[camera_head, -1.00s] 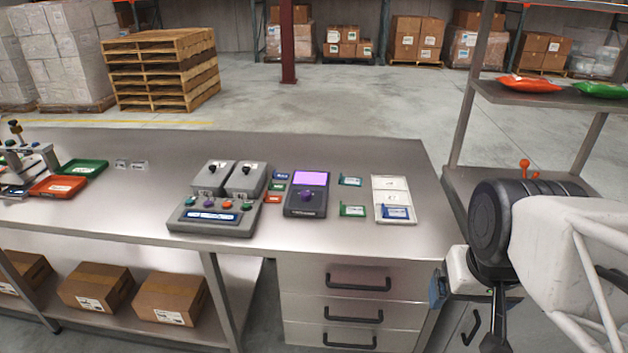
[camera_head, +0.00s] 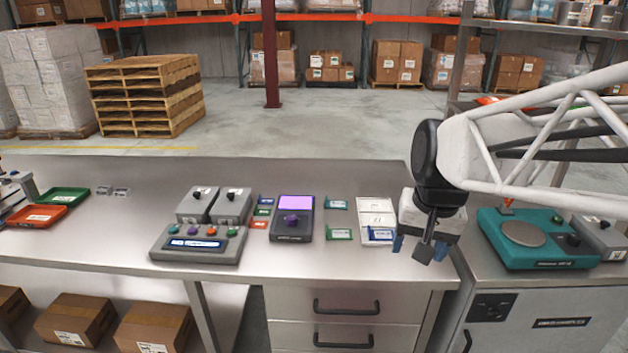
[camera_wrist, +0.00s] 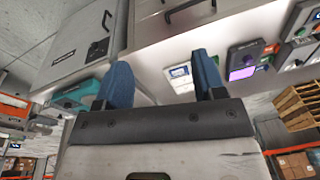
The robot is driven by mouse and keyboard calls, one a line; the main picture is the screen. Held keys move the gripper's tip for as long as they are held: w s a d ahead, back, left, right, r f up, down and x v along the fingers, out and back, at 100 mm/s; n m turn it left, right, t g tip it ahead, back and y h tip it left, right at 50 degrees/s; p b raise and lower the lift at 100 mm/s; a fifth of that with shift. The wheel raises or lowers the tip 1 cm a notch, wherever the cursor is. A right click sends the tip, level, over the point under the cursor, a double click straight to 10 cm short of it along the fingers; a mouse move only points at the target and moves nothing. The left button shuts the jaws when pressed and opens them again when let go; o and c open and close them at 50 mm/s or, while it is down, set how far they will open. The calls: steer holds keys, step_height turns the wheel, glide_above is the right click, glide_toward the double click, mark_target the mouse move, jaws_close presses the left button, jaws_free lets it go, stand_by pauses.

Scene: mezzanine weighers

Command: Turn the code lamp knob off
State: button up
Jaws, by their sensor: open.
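A dark grey box with a lit lilac panel (camera_head: 295,203) stands on the steel bench and looks like the code lamp. A purple knob (camera_head: 292,221) sits below its panel; the knob's angle is too small to read. The lit box also shows at the right of the wrist view (camera_wrist: 243,73). My gripper (camera_head: 420,250), with blue fingers, is open and empty. It is over the bench's right end, to the right of the lit box and apart from it. In the wrist view the fingers (camera_wrist: 162,75) stand wide apart with nothing between them.
Left of the lit box are two grey boxes with black knobs (camera_head: 213,205) and a console with coloured buttons (camera_head: 195,244). Small coloured cards and a white card tray (camera_head: 375,215) lie between it and my gripper. A teal scale (camera_head: 535,240) stands to the right.

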steer(key=w+a+m+g, duration=0.1)
steer(key=w+a, duration=0.1)
steer(key=w, duration=0.4)
steer(key=w+a+m, duration=0.1)
steer(key=w+a, duration=0.2)
steer(key=w, duration=0.4)
steer(key=m+g+y, duration=0.3)
steer(key=m+g, duration=0.1)
steer(key=m, duration=0.1)
glide_toward(292, 217)
steer(key=f, duration=0.1)
steer(key=shift+s+a, duration=0.4)
steer(key=shift+a, duration=0.05)
steer(key=shift+f, duration=0.1)
steer(key=shift+x, duration=3.85)
steer(key=shift+d+f, duration=0.1)
steer(key=shift+d, duration=0.05)
